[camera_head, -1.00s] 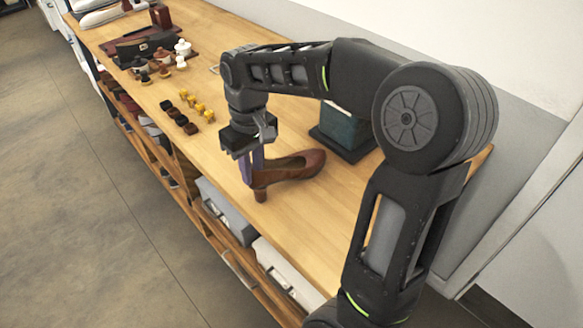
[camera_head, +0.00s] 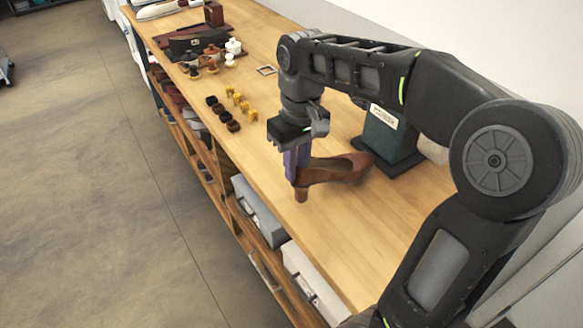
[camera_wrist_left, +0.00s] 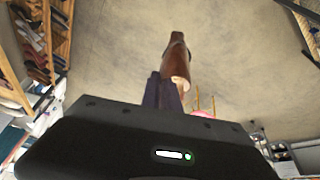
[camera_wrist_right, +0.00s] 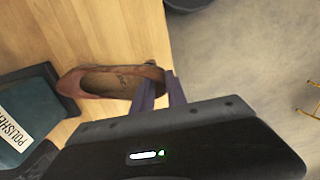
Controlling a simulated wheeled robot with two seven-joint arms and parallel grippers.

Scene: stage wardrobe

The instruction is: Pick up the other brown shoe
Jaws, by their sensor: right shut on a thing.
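A reddish-brown heeled shoe (camera_head: 335,168) is at the bench's front part, its toe by the green box. My right gripper (camera_head: 298,165) is shut on its heel end, with purple fingers pointing down. In the right wrist view the shoe (camera_wrist_right: 98,82) extends left from the fingers (camera_wrist_right: 158,92). I cannot tell if the shoe touches the bench or is just above it. In the left wrist view another brown shoe (camera_wrist_left: 177,65) stands out past my left gripper's fingers (camera_wrist_left: 163,92), which appear closed on it, over the floor. My left gripper is outside the head view.
A green polish box (camera_head: 388,138) stands close behind the shoe's toe on the wooden bench (camera_head: 275,215). Several yellow and dark small pieces (camera_head: 228,105) lie farther along. Grey boxes (camera_head: 258,212) sit on the shelf below. Open floor lies left.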

